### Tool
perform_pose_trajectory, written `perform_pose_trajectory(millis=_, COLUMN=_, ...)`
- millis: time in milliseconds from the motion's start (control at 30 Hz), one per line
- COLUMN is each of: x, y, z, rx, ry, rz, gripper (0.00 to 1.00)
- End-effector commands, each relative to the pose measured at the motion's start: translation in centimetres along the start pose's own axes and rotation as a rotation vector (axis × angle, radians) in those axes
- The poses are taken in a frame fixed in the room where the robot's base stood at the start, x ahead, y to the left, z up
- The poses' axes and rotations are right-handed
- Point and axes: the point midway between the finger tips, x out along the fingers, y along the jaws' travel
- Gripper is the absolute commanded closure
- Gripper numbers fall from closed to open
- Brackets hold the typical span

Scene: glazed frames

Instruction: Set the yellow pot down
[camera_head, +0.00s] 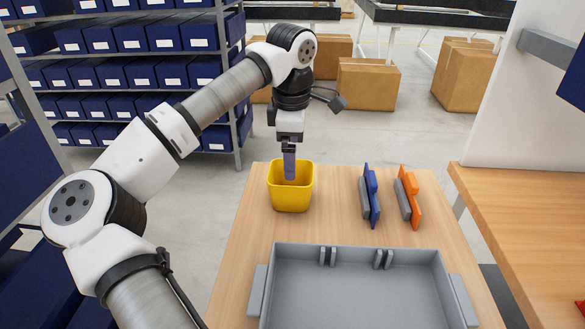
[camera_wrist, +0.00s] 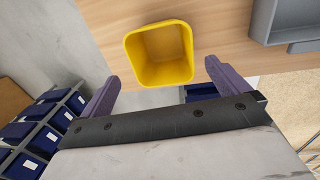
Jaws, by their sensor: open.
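The yellow pot (camera_head: 291,200) stands upright on the wooden table (camera_head: 330,220), near its far left corner. In the wrist view the pot (camera_wrist: 166,72) shows its open top and looks empty. My gripper (camera_head: 290,176) points down at the pot, and its visible finger overlaps the pot's opening in the head view. In the wrist view my gripper's two purple fingers (camera_wrist: 162,74) are spread wide, one on each side of the pot's near edge, with gaps between them and the pot. Nothing is held. The exact height of the fingertips against the rim is unclear.
A large grey tray (camera_head: 353,251) fills the table's near part. A blue-and-grey item (camera_head: 371,196) and an orange-and-grey item (camera_head: 409,198) stand right of the pot. Bare table lies between. Another wooden table (camera_head: 530,215) is at right, and shelves of blue bins (camera_head: 130,38) behind left.

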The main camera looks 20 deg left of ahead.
Motion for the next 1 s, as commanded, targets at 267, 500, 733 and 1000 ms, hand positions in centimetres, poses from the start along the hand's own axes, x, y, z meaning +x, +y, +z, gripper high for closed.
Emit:
perform_pose_trajectory(millis=267, x=-4.2, y=0.0, z=0.0, rx=0.001, ry=0.001, rz=0.001, gripper=0.0)
perform_pose_trajectory(millis=500, x=-4.8, y=0.0, z=0.0, rx=0.001, ry=0.0, rz=-0.001, gripper=0.0)
perform_pose_trajectory(millis=733, x=-4.8, y=0.0, z=0.0, rx=0.001, ry=0.0, rz=-0.001, gripper=0.0)
perform_pose_trajectory(millis=1000, x=-4.8, y=0.0, z=0.0, rx=0.001, ry=0.0, rz=0.0, gripper=0.0)
